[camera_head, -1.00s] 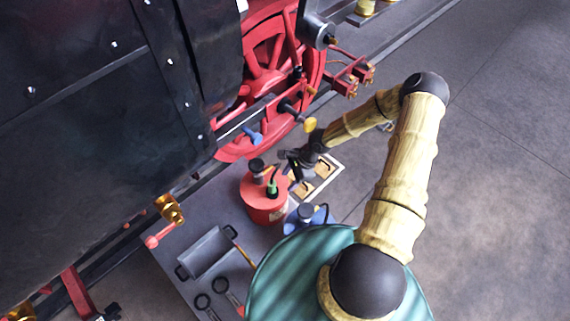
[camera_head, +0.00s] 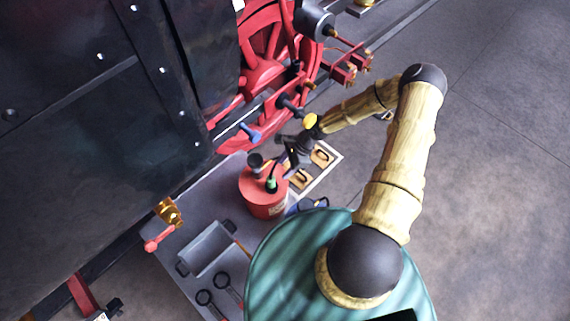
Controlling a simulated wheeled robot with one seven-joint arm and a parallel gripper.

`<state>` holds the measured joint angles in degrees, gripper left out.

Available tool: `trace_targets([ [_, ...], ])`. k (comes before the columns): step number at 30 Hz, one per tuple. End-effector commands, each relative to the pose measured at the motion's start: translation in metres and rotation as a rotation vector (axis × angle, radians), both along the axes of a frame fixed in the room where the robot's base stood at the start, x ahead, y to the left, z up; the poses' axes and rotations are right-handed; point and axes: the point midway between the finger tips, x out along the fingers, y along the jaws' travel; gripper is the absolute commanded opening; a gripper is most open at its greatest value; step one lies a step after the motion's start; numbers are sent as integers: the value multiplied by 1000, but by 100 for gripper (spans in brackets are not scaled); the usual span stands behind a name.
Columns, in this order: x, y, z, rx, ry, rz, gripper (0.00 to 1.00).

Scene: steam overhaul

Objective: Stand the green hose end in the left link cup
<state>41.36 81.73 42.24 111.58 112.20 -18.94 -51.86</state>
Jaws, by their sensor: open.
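The green hose end (camera_head: 271,184) stands upright on top of a red canister (camera_head: 262,203), with a dark hose arching from it. My gripper (camera_head: 283,160) is open, just above and to the right of the hose end, and appears apart from it and empty. Its fingers are dark and small, so the exact gap is hard to see. I cannot tell which part is the left link cup. A blue piece (camera_head: 250,133) and a yellow piece (camera_head: 310,121) show by the red wheel's rods.
A grey mat (camera_head: 180,252) holds the canister, a grey handled tray (camera_head: 206,249) and dark ring-ended tools (camera_head: 221,281). A pale-edged board (camera_head: 331,158) lies right of the canister. The dark engine side (camera_head: 90,130) and red wheel (camera_head: 265,75) bound the left and back. Floor at right is clear.

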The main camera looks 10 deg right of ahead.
Motion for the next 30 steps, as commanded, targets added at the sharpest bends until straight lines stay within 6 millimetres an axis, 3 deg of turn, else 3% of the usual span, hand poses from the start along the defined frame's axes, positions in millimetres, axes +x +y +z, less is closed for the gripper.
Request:
trace_targets([
  [24,-3,38,-69,0,-1,8,47],
  [30,-3,44,-79,0,-1,5,47],
])
